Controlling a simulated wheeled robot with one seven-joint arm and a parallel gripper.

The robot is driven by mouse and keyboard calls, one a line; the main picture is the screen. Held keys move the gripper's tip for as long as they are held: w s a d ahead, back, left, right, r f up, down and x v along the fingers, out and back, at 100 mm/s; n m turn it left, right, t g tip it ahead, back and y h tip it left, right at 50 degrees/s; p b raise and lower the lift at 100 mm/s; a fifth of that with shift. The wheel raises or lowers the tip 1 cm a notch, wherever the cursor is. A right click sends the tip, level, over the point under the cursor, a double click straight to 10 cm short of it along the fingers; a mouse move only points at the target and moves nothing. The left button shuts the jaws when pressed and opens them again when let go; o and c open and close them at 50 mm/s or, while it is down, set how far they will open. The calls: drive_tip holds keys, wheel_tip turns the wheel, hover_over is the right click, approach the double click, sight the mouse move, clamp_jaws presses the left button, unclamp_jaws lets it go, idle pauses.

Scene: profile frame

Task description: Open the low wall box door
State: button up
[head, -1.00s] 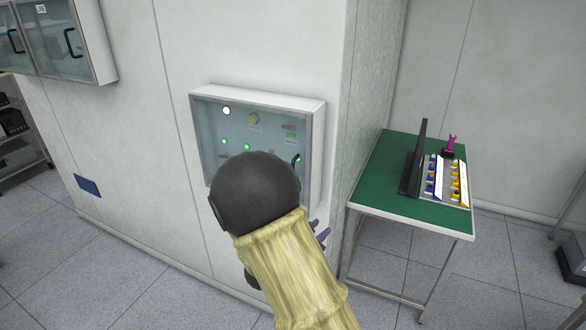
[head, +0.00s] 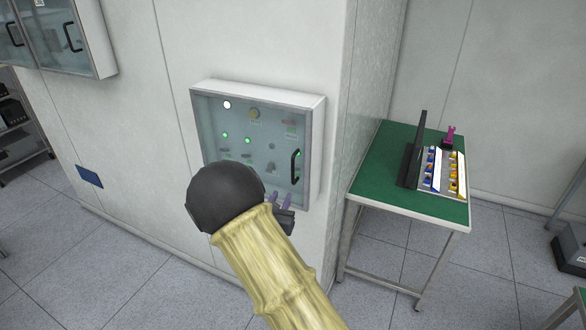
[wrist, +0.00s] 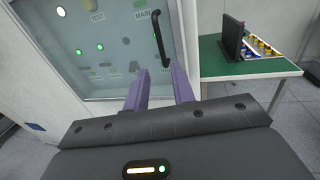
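The low wall box (head: 314,135) hangs on the white wall, with a clear door (head: 228,145) in a grey frame. The door looks shut. Its black handle (head: 295,167) stands upright near the right edge; it also shows in the wrist view (wrist: 159,38). My gripper (head: 279,199) is in front of the door's lower right part, below and a little left of the handle. In the wrist view my gripper (wrist: 161,82) has its two purple fingers apart with nothing between them. The handle is beyond the fingertips, apart from them. My arm hides the box's lower left corner.
A green-topped table (head: 385,190) stands right of the wall corner, holding a black panel (head: 414,155) and trays of small coloured parts (head: 442,170). Another glass-fronted cabinet (head: 60,40) hangs at upper left. The floor left of my arm is clear.

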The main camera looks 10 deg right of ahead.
sight(293, 181)
drive_tip(key=p+x, duration=0.6)
drive_tip(key=x, duration=0.8)
drive_tip(key=shift+w+f, duration=0.1)
drive_tip(key=shift+w, duration=0.15)
drive_tip(key=shift+c, duration=0.3)
clamp_jaws()
